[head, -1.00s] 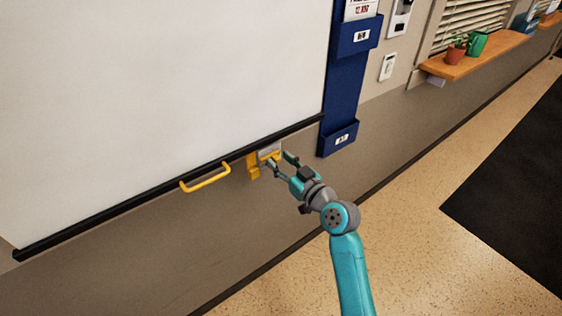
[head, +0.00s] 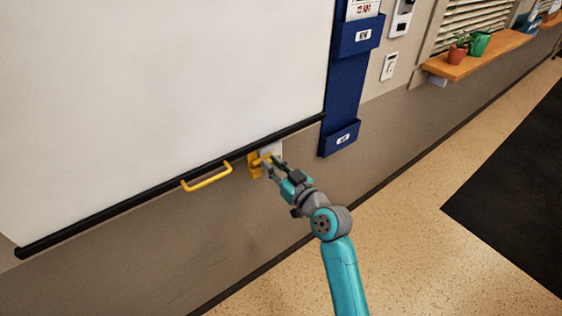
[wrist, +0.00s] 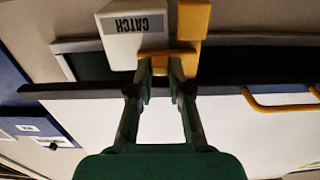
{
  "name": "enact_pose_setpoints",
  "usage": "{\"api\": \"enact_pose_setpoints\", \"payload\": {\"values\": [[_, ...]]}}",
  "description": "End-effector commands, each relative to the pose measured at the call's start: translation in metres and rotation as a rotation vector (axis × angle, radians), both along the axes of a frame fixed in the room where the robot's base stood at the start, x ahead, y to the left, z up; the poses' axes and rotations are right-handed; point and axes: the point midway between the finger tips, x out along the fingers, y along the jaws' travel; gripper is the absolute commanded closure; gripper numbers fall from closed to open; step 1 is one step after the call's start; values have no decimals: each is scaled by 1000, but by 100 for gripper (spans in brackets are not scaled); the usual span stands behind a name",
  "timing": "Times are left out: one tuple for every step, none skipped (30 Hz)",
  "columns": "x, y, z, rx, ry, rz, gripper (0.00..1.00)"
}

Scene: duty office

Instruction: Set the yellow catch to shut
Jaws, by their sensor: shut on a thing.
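The yellow catch (head: 254,166) is on the wall just under the black bottom rail of the white board, right of the yellow handle. In the wrist view the yellow catch (wrist: 192,22) shows beside a pale block labelled "CATCH" (wrist: 133,28). My gripper (head: 268,166) is at the catch, and its fingertips (wrist: 160,68) are closed on the catch's yellow lower part. The fingers hide some of that part, so I cannot tell its exact setting.
The yellow handle (head: 207,178) is left of the catch on the black rail (head: 120,208) of the white board (head: 150,90). A blue document holder (head: 343,100) hangs to the right. A wooden shelf (head: 475,62) with a plant pot and green can is farther right. The floor below is clear.

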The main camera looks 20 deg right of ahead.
Motion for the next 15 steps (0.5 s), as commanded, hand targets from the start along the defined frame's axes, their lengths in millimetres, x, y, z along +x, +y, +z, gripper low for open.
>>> {"api": "enact_pose_setpoints", "payload": {"values": [[-2, 5, 0, -1, 0, 1, 100], [-2, 7, 0, -1, 0, 1, 100], [-3, 8, 0, 0, -1, 1, 100], [-3, 9, 0, 0, 0, 1, 100], [-3, 9, 0, 0, 0, 2, 100], [-3, 9, 0, 1, 0, 2, 100], [-3, 9, 0, 1, 0, 2, 100], [-3, 9, 0, 1, 0, 3, 100], [-3, 9, 0, 1, 0, 3, 100], [-3, 9, 0, 1, 0, 3, 100], [-3, 9, 0, 2, 1, 4, 100], [-3, 10, 0, 2, 1, 4, 74], [-3, 10, 0, 2, 1, 4, 67], [-3, 10, 0, 2, 1, 4, 59], [-3, 9, 0, 1, 0, 4, 56]]}}
